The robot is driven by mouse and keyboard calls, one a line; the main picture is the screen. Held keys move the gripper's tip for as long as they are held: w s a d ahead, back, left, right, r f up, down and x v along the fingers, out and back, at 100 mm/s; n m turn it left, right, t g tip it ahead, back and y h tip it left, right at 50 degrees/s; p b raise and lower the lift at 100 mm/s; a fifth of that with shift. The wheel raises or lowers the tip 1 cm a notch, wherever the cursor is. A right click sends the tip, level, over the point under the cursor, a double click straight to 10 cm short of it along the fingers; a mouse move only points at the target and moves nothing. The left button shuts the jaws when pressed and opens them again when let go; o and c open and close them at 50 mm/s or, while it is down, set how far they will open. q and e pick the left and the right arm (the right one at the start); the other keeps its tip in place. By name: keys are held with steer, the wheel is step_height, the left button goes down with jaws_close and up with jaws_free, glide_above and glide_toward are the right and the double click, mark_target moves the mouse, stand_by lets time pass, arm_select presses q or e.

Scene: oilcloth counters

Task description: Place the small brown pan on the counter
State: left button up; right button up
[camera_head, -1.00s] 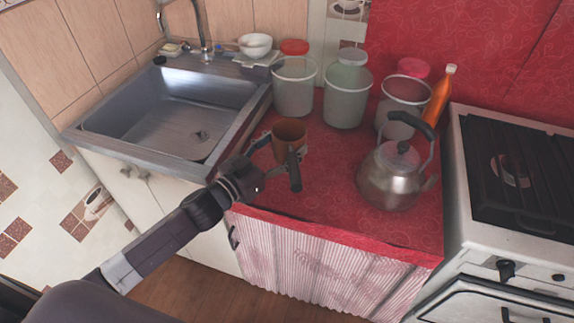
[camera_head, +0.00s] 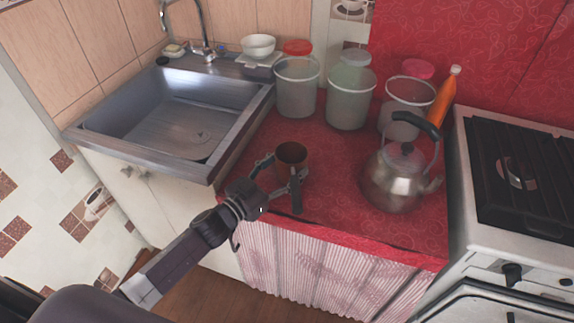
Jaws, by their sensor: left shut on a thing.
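The small brown pan (camera_head: 291,156) is in the middle of the head view, upright, over the red counter (camera_head: 330,215) near its left side. My left gripper (camera_head: 283,170) comes in from the lower left, with one finger at the pan's left and the other at its front right. It is shut on the pan. I cannot tell whether the pan's base touches the counter. My right gripper is not in view.
A metal kettle (camera_head: 395,182) stands right of the pan. Several clear containers, one of them a jar (camera_head: 297,92), and an orange bottle (camera_head: 444,97) line the back. A steel sink (camera_head: 165,125) is left and a stove (camera_head: 515,165) right. Red counter is bare between pan and kettle.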

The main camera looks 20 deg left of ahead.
arm_select(q)
steer(key=o, duration=1.8)
steer(key=shift+f, duration=0.1)
steer(key=shift+c, duration=0.2)
steer(key=shift+r, duration=0.25)
steer(key=v, duration=1.2)
steer(key=shift+b, duration=0.3)
